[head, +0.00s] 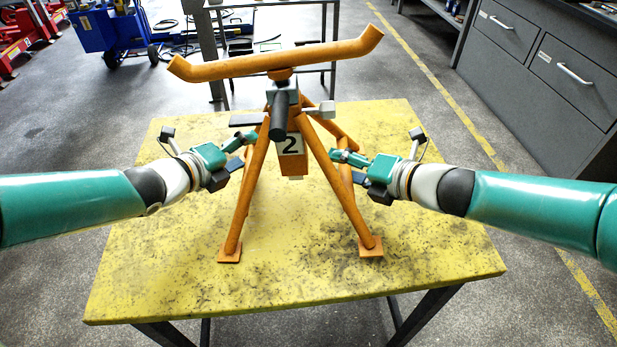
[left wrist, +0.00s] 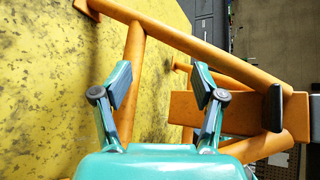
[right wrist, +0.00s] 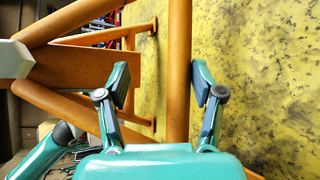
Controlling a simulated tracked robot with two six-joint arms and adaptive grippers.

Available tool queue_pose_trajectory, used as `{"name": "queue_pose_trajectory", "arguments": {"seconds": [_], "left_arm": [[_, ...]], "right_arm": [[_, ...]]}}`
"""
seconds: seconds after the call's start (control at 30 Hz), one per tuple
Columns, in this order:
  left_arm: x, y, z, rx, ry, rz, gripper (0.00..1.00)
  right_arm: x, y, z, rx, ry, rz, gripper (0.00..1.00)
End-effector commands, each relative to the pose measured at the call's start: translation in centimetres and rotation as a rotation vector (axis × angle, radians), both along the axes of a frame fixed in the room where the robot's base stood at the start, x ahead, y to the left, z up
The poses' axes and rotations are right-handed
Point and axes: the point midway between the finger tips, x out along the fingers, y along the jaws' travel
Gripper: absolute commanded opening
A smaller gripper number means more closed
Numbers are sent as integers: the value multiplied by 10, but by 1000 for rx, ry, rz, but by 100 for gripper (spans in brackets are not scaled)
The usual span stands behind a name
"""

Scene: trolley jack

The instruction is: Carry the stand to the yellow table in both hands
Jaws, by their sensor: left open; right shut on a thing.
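My left gripper (head: 243,143) is open beside the upper left leg; in the left wrist view an orange leg (left wrist: 133,55) passes behind the left finger. My right gripper (head: 343,160) is shut on a stand leg at the right; in the right wrist view that leg (right wrist: 179,60) lies between the fingers. The exact contact is hard to see.
A grey drawer cabinet (head: 545,75) stands at the right. A metal-framed table (head: 215,60) is behind the yellow one. A blue wheeled machine (head: 110,30) is at the back left. The front tabletop is clear.

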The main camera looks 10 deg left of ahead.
Motion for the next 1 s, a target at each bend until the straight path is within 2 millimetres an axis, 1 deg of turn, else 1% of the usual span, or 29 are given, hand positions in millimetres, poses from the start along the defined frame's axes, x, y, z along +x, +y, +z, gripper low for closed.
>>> {"name": "queue_pose_trajectory", "arguments": {"seconds": [0.03, 0.1, 0.43, 0.57, 0.67, 0.9, 1.0], "left_arm": [[-2, 0, -3, 0, 9, -1, 85], [-3, 1, -3, 1, 10, 3, 97], [-4, 6, -2, 2, 7, 11, 97], [-9, 9, 2, 2, 5, 11, 97], [-18, 13, 6, 3, 5, 11, 97], [-48, 26, 19, 4, 7, 11, 97], [-57, 31, 23, 3, 6, 11, 97]], "right_arm": [[1, 3, 11, 12, -21, 7, 50], [1, 4, 12, 12, -22, 9, 50], [2, 7, 11, 12, -20, 15, 50], [2, 7, 11, 12, -20, 15, 50], [2, 7, 11, 12, -20, 15, 50], [2, 7, 11, 12, -20, 15, 50], [1, 6, 11, 12, -21, 14, 50]]}}
